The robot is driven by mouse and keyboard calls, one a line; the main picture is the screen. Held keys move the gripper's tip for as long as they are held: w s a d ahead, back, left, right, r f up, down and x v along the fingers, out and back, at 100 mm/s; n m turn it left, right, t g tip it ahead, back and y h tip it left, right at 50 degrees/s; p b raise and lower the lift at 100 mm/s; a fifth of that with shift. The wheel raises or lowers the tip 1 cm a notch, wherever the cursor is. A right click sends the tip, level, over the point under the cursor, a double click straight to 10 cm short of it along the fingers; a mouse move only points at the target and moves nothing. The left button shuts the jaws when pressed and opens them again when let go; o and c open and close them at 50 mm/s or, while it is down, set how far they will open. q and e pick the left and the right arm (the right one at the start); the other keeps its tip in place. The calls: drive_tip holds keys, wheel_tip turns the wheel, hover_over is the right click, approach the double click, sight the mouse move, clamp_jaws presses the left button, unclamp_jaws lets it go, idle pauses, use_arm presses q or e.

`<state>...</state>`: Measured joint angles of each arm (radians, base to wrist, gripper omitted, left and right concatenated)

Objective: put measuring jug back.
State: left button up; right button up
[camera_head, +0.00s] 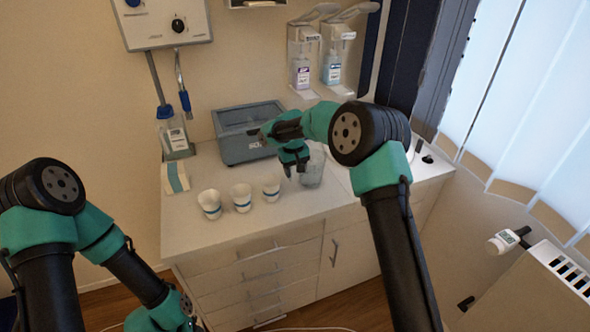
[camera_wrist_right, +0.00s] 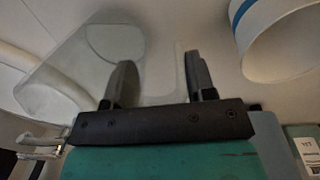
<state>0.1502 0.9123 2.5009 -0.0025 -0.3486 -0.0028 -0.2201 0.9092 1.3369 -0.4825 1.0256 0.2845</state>
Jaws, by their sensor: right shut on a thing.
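The measuring jug (camera_head: 313,168) is clear and stands on the white counter, at the right of the cup row. In the right wrist view its see-through wall (camera_wrist_right: 75,60) fills the upper left and reaches between the fingers. My right gripper (camera_head: 294,168) points down at the jug's left side and is shut on it; its two fingers also show in the right wrist view (camera_wrist_right: 158,75). The fingers partly cover the jug in the head view. My left arm is at the lower left, with its gripper out of view.
White cups with blue bands (camera_head: 241,199) stand in a row left of the jug; one cup (camera_wrist_right: 282,45) is close to the right gripper. A grey box (camera_head: 233,150) is behind. Dispensers (camera_head: 303,65) hang on the wall. The counter's front left is clear.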

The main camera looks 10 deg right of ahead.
drive_tip(key=shift+f, duration=0.1)
drive_tip(key=o, duration=1.2)
drive_tip(key=shift+o, duration=0.2)
drive_tip(key=r, duration=1.2)
drive_tip(key=shift+s+a+r, duration=0.1)
drive_tip(key=shift+a+r, duration=0.05)
drive_tip(key=shift+a, duration=0.25)
